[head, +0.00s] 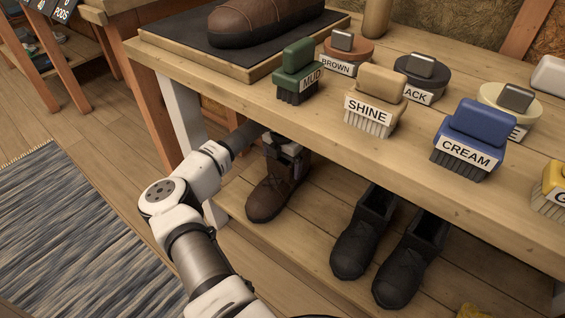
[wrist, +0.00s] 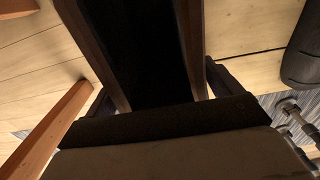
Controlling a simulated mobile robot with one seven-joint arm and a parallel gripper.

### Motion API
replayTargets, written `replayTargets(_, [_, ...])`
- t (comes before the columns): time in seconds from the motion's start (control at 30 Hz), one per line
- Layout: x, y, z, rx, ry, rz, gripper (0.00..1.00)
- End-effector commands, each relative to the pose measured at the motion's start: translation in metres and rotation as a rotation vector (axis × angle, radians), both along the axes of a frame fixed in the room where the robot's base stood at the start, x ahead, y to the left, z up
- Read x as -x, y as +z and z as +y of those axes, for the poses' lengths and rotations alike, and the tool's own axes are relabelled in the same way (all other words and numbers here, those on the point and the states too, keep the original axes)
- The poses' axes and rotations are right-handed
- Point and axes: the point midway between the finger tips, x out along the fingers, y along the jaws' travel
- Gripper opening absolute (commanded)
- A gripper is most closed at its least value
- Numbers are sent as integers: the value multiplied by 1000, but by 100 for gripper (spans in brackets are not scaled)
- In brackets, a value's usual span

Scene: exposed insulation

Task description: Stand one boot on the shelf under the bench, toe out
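A brown boot (head: 276,191) is upright under the bench at the left end of the low shelf (head: 318,246). Its toe points toward the front left, out from under the bench, and its sole appears to meet the shelf. My gripper (head: 284,150) is at the top of its shaft. In the wrist view the boot's brown walls and dark opening (wrist: 150,50) fill the middle. My gripper's fingers (wrist: 160,85) lie along the two outer sides of the shaft, with no clear gap. The bench edge partly hides the boot's top and my gripper.
Two black boots (head: 365,235) stand right of the brown boot on the shelf. The bench top (head: 225,92) overhangs closely and holds brushes, tins and another brown boot (head: 262,20) on a dark mat. A pale bench leg (head: 185,110) is close left. A striped rug (head: 75,235) lies on the floor.

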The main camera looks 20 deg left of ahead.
Motion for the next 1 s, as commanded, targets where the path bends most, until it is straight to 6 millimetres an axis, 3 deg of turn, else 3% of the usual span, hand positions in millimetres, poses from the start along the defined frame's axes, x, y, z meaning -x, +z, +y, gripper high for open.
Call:
replayTargets(0.37, [0, 3, 0, 0, 0, -1, 100])
replayTargets(0.8, [0, 68, 1, -2, 1, -1, 100])
replayTargets(1.0, [0, 79, 0, 0, 1, 0, 100])
